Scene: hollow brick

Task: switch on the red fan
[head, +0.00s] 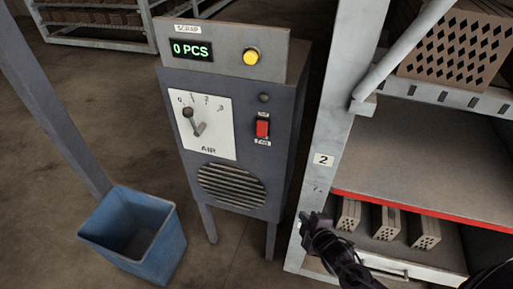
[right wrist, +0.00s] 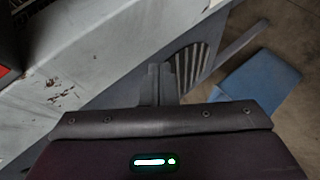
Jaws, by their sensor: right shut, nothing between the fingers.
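A grey control cabinet (head: 275,165) stands on legs in the middle of the head view. A red rocker switch (head: 262,129) is on its front, with a small label reading FAN below it. I cannot tell which way the rocker is tipped. A small dark round lamp (head: 264,98) above it looks unlit. The round slatted grille (head: 231,186) is low on the front and also shows in the right wrist view (right wrist: 188,66). My right gripper (head: 304,217) is shut and empty, below and right of the switch, apart from the cabinet. My left gripper is out of view.
The cabinet also carries an AIR dial plate (head: 215,138) with a lever, a yellow button (head: 251,57) and a green display (head: 191,50) reading 0 PCS. A rack (head: 323,185) with bricks stands close on the right. A blue bin (head: 165,249) is at lower left.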

